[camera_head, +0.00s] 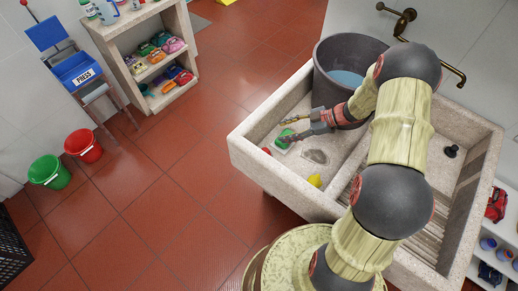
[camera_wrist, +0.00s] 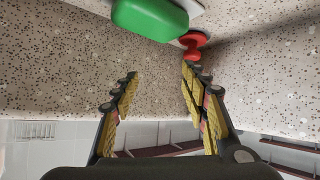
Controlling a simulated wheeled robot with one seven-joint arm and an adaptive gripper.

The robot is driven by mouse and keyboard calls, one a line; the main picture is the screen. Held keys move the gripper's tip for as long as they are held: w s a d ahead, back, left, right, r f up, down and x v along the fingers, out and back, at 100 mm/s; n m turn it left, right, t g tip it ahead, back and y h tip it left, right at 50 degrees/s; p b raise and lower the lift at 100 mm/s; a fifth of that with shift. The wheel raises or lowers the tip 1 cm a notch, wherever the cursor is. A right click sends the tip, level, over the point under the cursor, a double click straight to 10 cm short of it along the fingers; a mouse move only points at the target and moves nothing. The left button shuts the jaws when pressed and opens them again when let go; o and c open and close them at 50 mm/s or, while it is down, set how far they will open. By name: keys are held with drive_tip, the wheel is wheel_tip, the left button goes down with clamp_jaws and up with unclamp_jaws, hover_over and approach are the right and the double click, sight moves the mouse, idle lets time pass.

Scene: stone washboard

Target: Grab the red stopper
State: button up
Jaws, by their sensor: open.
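The red stopper (camera_wrist: 194,42) lies on the speckled stone, beside the green block, in the wrist view. It appears ahead of the right finger's tip, apart from or just short of it; I cannot tell the exact gap. In the head view a small red bit (camera_head: 267,150) shows at the left inner edge of the stone washboard (camera_head: 262,172). My gripper (camera_wrist: 158,78) is open with nothing between its fingers.
A grey bucket (camera_head: 346,62) with water stands at the back of the left basin, close to my gripper. A yellow object (camera_head: 315,180) lies near the front wall. A black stopper-like piece (camera_head: 451,151) is in the right basin. The basin's stone walls surround my gripper.

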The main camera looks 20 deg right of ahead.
drive_tip(key=shift+g+y, duration=0.7)
drive_tip(key=s+f, duration=0.1)
drive_tip(key=s, duration=0.1)
drive_tip(key=s+a+f, duration=0.1)
drive_tip(key=s, duration=0.1)
drive_tip(key=shift+f, duration=0.15)
drive_tip(key=shift+s+a+f+n+b, duration=0.15)
drive_tip(key=shift+a+f+b, duration=0.15)
drive_tip(key=shift+a, duration=0.25)
drive_tip(key=shift+a+f+n+b, duration=0.15)
drive_tip(key=shift+a+f, duration=0.25)
drive_tip(key=shift+a, duration=0.15)
drive_tip(key=b+x, duration=0.1)
drive_tip(key=x, duration=0.1)
drive_tip(key=b+x, duration=0.1)
drive_tip(key=x, duration=0.2)
drive_tip(key=shift+w+a+f+b, duration=0.1)
drive_tip(key=shift+w+a+b, duration=0.2)
drive_tip(key=shift+b, duration=0.1)
drive_tip(key=shift+d, duration=0.1)
drive_tip(key=c, duration=1.1)
clamp_jaws()
